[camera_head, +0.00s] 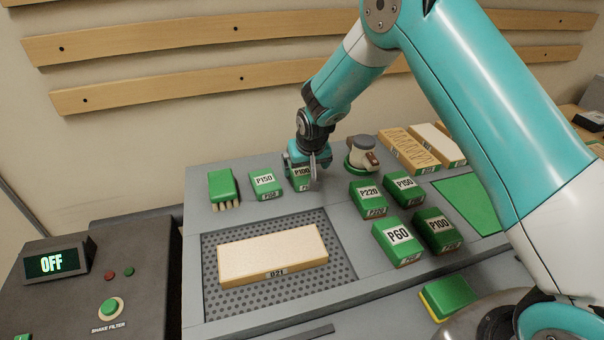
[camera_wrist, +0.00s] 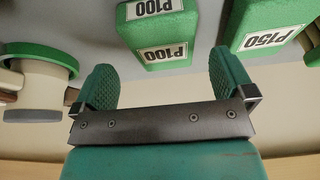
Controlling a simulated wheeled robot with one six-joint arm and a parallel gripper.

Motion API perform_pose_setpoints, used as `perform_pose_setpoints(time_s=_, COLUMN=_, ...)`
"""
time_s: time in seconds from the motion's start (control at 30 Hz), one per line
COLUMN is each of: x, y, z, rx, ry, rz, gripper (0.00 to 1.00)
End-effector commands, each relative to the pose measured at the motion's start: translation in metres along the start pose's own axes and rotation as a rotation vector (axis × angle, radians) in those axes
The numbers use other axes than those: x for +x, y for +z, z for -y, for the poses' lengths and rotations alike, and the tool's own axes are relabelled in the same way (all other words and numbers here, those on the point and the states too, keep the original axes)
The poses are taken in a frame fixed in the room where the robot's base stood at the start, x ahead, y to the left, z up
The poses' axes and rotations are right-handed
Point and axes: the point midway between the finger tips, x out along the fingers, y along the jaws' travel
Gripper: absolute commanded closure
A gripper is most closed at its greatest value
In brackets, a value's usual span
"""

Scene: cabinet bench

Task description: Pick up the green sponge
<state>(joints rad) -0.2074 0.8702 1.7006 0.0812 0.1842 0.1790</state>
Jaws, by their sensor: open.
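A green block with a yellow lower layer (camera_head: 447,297), which looks like a sponge, lies at the lower right in the head view, partly hidden by my arm. Several green blocks with grit labels stand on the grey bench. My gripper (camera_head: 306,168) is at the back of the bench by a green P100 block (camera_head: 301,173), partly covering it. In the wrist view my gripper (camera_wrist: 163,72) is open and empty, its two green pads apart. The P100 block (camera_wrist: 160,28) lies ahead of the gap between them, and I see no contact.
A P150 block (camera_head: 265,184) stands left of the gripper, and a green brush (camera_head: 222,187) further left. A round-based tool (camera_head: 362,155) stands close on the right. A wooden board (camera_head: 270,257) lies on the perforated plate (camera_head: 345,272). A control box (camera_head: 75,290) reads OFF.

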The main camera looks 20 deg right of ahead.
Motion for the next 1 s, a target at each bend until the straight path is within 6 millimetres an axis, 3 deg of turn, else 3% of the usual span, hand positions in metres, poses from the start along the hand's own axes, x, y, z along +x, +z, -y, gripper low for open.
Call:
perform_pose_setpoints(time_s=0.3, x=0.036, y=-0.002, z=0.004, rx=0.0, ry=0.0, rz=0.001, gripper=0.0)
perform_pose_setpoints(time_s=0.9, x=0.041, y=-0.001, z=0.004, rx=0.0, ry=0.0, rz=0.001, gripper=0.0)
perform_pose_setpoints(time_s=1.0, x=0.04, y=-0.001, z=0.004, rx=0.0, ry=0.0, rz=0.001, gripper=0.21)
